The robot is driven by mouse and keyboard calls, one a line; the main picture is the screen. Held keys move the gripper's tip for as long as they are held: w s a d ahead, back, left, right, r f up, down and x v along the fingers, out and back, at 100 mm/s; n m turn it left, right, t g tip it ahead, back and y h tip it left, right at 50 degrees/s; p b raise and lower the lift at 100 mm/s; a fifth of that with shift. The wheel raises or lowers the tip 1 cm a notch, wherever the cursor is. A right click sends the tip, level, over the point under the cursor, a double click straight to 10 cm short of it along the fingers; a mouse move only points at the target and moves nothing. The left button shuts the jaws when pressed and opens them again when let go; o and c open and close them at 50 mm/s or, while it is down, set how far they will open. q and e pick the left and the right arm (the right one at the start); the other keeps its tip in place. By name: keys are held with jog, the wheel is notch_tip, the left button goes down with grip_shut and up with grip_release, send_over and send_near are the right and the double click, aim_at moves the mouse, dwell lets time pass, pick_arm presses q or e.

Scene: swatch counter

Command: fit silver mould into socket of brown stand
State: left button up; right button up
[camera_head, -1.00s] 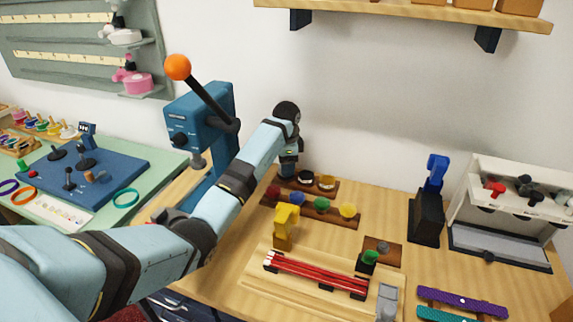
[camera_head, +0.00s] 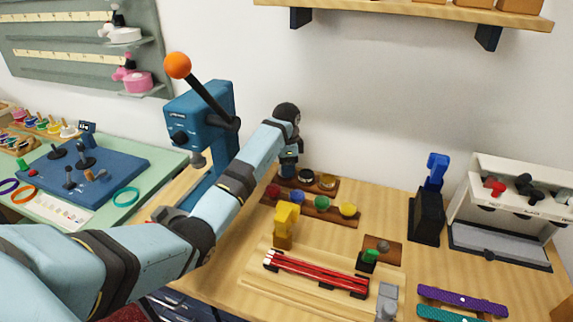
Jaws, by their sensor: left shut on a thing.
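The brown stand (camera_head: 322,190) is a low strip near the wall, at the back of the wooden counter. A dark round piece with a pale rim (camera_head: 306,176) and a gold round piece (camera_head: 327,181) sit in it. My left gripper (camera_head: 288,174) points down at the stand's left end and is shut on what is likely the silver mould. The mould is mostly hidden by the gripper, so I cannot tell whether it touches the socket. My right gripper is not in view.
In front is another brown strip (camera_head: 330,214) with red, blue, green and yellow round pieces. A yellow block (camera_head: 285,225) stands nearby. The blue lever press (camera_head: 205,120) stands left, close to my arm.

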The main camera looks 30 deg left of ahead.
pick_arm(q)
jog(key=shift+f, duration=0.25)
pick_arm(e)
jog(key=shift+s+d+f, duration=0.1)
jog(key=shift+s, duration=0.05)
pick_arm(q)
jog(key=o, duration=1.1)
notch_tip(320, 180, up, 6)
jog(key=shift+r, duration=0.15)
jog(key=shift+r+p, duration=0.3)
jog(key=shift+r, duration=0.35)
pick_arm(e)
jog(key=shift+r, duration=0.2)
